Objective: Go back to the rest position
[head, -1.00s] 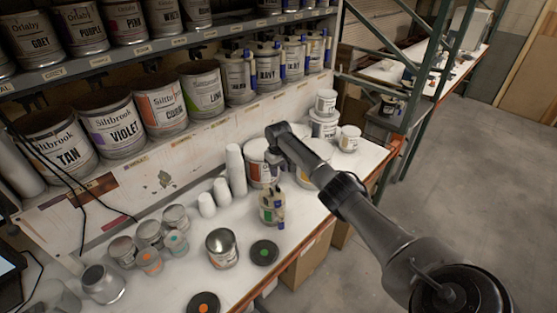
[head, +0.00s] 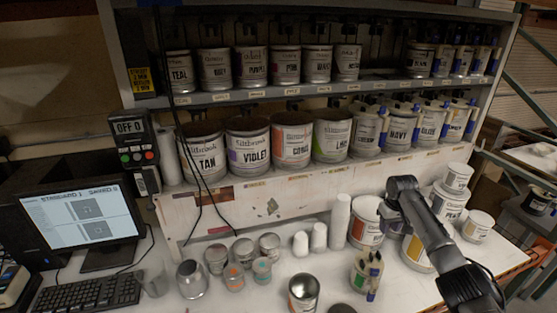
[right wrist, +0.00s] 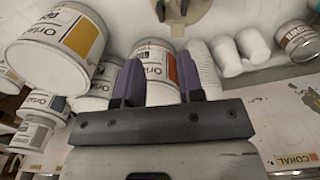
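My right arm comes in from the lower right of the head view. Its gripper (head: 387,224) points down over the bench, close to a white can with an orange label (head: 364,222); the arm partly hides it. In the right wrist view the two dark fingers (right wrist: 158,80) stand apart with nothing held between them. The orange-label can (right wrist: 157,62) shows beyond the fingers; I cannot tell whether they touch it. My left gripper is in no view.
A shelf rack (head: 300,96) of labelled paint cans stands behind the bench. A monitor (head: 82,217) and keyboard (head: 85,294) are at left.

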